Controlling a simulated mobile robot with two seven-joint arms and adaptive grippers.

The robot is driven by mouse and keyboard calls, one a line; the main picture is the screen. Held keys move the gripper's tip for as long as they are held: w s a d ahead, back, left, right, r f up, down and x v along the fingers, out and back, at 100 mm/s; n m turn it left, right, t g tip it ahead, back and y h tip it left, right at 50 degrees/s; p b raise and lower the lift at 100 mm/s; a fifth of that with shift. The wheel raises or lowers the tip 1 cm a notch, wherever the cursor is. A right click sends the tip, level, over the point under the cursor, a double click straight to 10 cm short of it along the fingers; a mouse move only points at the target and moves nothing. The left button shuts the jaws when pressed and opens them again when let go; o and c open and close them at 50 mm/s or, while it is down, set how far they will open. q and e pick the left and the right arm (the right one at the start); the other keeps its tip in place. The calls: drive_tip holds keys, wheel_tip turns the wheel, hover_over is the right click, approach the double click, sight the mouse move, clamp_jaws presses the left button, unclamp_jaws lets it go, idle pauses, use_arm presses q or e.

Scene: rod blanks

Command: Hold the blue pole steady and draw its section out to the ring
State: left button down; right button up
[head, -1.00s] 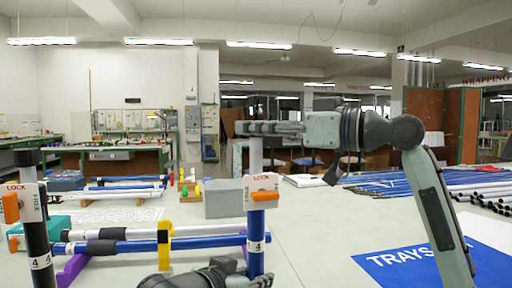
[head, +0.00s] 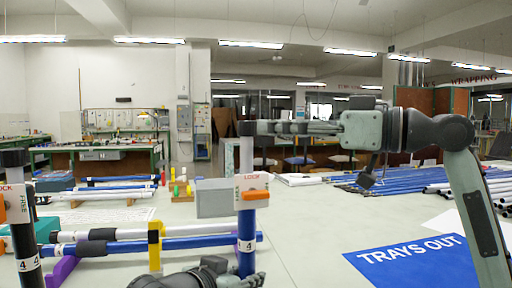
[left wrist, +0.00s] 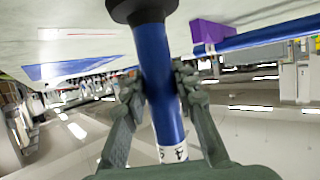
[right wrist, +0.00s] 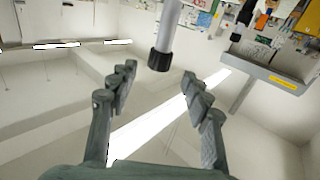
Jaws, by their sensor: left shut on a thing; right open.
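The blue pole (head: 246,228) stands upright with a white collar bearing an orange LOCK lever (head: 254,195). Its grey section (head: 246,158) rises above the collar to a black cap (head: 247,128). My left gripper (head: 243,281) is low on the pole; the left wrist view shows its fingers (left wrist: 155,85) shut around the blue tube (left wrist: 154,65). My right gripper (head: 262,128) is level with the cap, just right of it. In the right wrist view its open fingers (right wrist: 157,88) are empty, with the capped end (right wrist: 160,60) ahead of them. I cannot make out a ring on the section.
A black pole (head: 24,230) with a similar collar stands at the left. Poles lie on a rack with a yellow upright (head: 155,245) and a purple one. A grey box (head: 213,198) is behind. A blue TRAYS OUT mat (head: 415,262) lies right; the table between is clear.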

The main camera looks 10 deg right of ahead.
use_arm(q)
drive_tip(key=shift+r, duration=0.1)
use_arm(e)
drive_tip(key=v, duration=0.5)
use_arm(q)
drive_tip(key=c, duration=1.5)
unclamp_jaws()
drive_tip(key=o, duration=0.4)
drive_tip(key=shift+c, duration=0.2)
